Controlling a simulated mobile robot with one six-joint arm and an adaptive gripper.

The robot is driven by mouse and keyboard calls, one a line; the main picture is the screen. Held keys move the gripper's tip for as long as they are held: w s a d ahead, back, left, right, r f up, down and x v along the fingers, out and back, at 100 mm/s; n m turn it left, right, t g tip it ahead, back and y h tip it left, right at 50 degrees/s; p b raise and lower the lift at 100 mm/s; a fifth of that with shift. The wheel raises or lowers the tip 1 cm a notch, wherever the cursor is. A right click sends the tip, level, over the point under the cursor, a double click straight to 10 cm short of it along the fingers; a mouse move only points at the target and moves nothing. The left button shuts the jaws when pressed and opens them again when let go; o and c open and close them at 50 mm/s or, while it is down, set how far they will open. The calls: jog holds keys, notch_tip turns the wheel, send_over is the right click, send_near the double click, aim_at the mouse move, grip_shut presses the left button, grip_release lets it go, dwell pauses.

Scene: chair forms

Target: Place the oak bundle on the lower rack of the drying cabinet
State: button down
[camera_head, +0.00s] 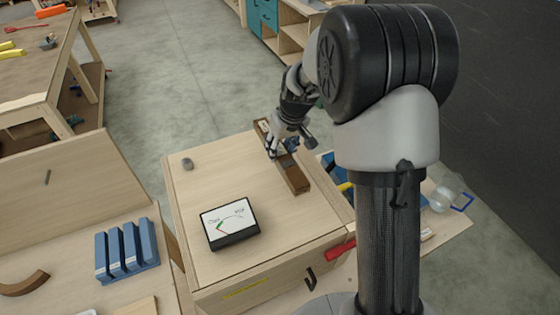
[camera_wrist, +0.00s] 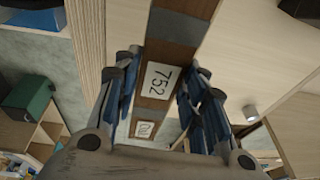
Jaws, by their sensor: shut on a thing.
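The oak bundle (camera_head: 296,180) is a long brown stack of wood at the right side of a pale wooden cabinet top (camera_head: 200,185). My gripper (camera_head: 273,150) is shut on it from above, near its middle. The cabinet front has a dark handle (camera_head: 310,278) and a yellow label (camera_head: 245,288). No rack shows, and I cannot tell if this is the drying cabinet.
A dial display (camera_head: 230,222) and a small grey object (camera_head: 187,163) stand on the cabinet top. A red handle (camera_head: 341,250) sticks out at its front right corner. A bench with blue slotted blocks (camera_head: 127,251) is at the left. Open floor (camera_head: 180,75) lies behind.

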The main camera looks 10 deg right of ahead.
jog(key=shift+s+d+x, duration=0.1)
jog(key=shift+s+x, duration=0.05)
jog(key=shift+x, duration=0.75)
jog(key=shift+s+d+x, duration=0.1)
jog(key=shift+s+x, duration=0.05)
jog(key=shift+x, duration=0.7)
jog(key=shift+s+d+x, duration=0.1)
jog(key=shift+s+x, duration=0.05)
jog(key=shift+x, duration=0.75)
jog(key=shift+f, duration=0.15)
jog(key=shift+s, duration=0.1)
jog(key=shift+f, duration=0.1)
jog(key=c, duration=1)
grip_release()
